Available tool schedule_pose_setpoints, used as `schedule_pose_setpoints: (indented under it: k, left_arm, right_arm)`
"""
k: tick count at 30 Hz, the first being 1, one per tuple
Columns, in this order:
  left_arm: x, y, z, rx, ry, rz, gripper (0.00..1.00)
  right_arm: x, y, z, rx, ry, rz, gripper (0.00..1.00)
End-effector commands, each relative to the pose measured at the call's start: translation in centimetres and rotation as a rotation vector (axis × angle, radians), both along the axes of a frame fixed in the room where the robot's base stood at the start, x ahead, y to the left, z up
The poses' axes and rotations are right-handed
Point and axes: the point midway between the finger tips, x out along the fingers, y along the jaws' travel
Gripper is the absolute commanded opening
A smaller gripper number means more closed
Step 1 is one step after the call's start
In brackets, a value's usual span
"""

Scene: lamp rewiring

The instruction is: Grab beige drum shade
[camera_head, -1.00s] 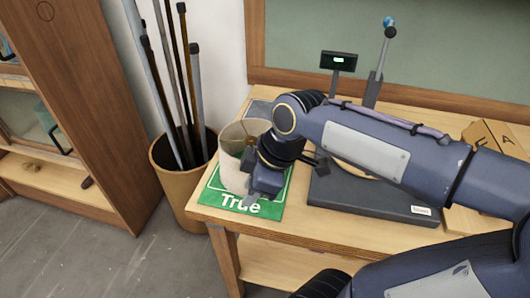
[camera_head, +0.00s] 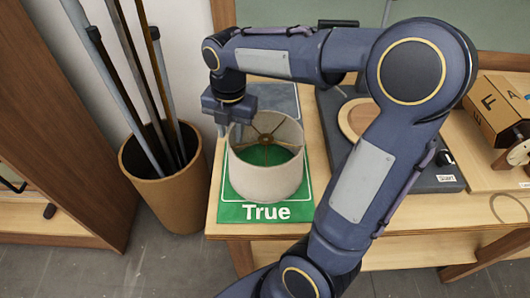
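The beige drum shade (camera_head: 268,178) stands upright on the green mat (camera_head: 232,212) marked "True", with its open top and inner metal spokes showing. My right gripper (camera_head: 228,121) points down at the shade's back-left rim. Its fingertips are partly hidden, so I cannot tell whether they are apart, shut, or touching the rim. My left gripper is not in view.
A brown bin (camera_head: 180,197) with several long poles stands left of the table (camera_head: 222,222). A dark device with a round wooden disc (camera_head: 357,118) lies right of the shade, partly behind my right arm. Wooden boxes (camera_head: 498,108) stand at far right.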

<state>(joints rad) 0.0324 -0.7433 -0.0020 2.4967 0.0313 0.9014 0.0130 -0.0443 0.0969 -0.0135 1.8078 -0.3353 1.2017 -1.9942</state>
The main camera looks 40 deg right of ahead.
Motion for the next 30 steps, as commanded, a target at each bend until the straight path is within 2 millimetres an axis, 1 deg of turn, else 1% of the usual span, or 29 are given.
schedule_pose_setpoints:
  k: [3, 7, 10, 16, 17, 23, 30]
  left_arm:
    - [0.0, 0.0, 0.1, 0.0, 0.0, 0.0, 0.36]
    - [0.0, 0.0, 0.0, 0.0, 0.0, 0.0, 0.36]
    - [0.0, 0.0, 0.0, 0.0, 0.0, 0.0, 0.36]
    - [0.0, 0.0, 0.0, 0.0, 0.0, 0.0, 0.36]
    - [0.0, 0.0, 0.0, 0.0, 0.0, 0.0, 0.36]
    - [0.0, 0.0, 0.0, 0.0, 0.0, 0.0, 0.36]
    - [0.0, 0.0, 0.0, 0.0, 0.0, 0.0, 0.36]
  right_arm:
    - [-0.3, -0.3, -2.0, -0.001, 0.005, -0.003, 0.28]
    - [-0.1, -0.3, -3.7, 0.0, 0.004, -0.002, 0.28]
    - [0.0, -0.3, -4.2, 0.0, 0.0, -0.003, 0.28]
    - [0.0, -0.3, -4.3, 0.001, -0.001, -0.003, 0.28]
    - [0.0, -0.3, -4.3, 0.001, -0.001, -0.003, 0.27]
    - [0.0, -0.3, -4.2, 0.001, -0.001, -0.003, 0.01]
    - [0.0, -0.2, -4.2, 0.001, -0.001, -0.003, 0.0]
